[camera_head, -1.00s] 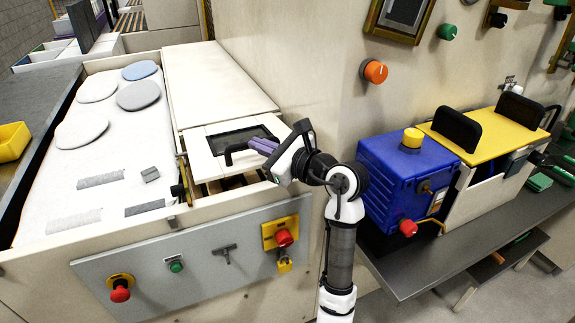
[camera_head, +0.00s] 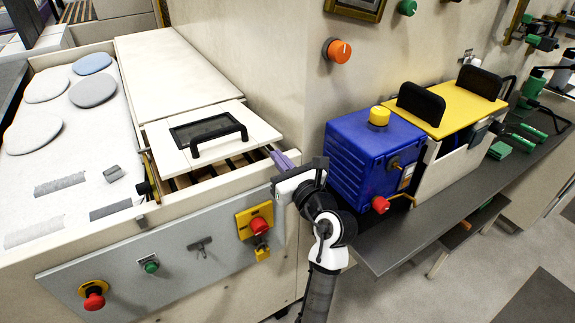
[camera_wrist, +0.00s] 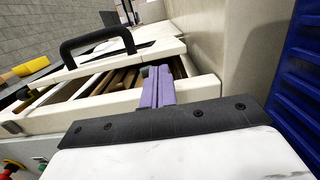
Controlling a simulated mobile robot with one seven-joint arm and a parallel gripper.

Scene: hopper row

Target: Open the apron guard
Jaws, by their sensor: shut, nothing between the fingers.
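The apron guard (camera_head: 158,146) is a cream panel with a dark window and a black bar handle (camera_head: 220,140). It lies over a slatted apron, and a strip of slats (camera_head: 225,168) shows at its front edge. In the wrist view the handle (camera_wrist: 97,45) stands at upper left, with slats (camera_wrist: 115,80) below the panel. My gripper (camera_head: 285,160), with purple fingers, is at the front right corner of the frame, right of the handle and apart from it. Its fingers (camera_wrist: 158,88) are shut and empty. Part of the corner is hidden behind them.
The grey front panel carries a red knob on a yellow plate (camera_head: 258,225), a green button (camera_head: 151,267) and another red knob (camera_head: 94,301). A blue box (camera_head: 365,150) stands close to my gripper's right. A wall with an orange knob (camera_head: 339,51) rises behind.

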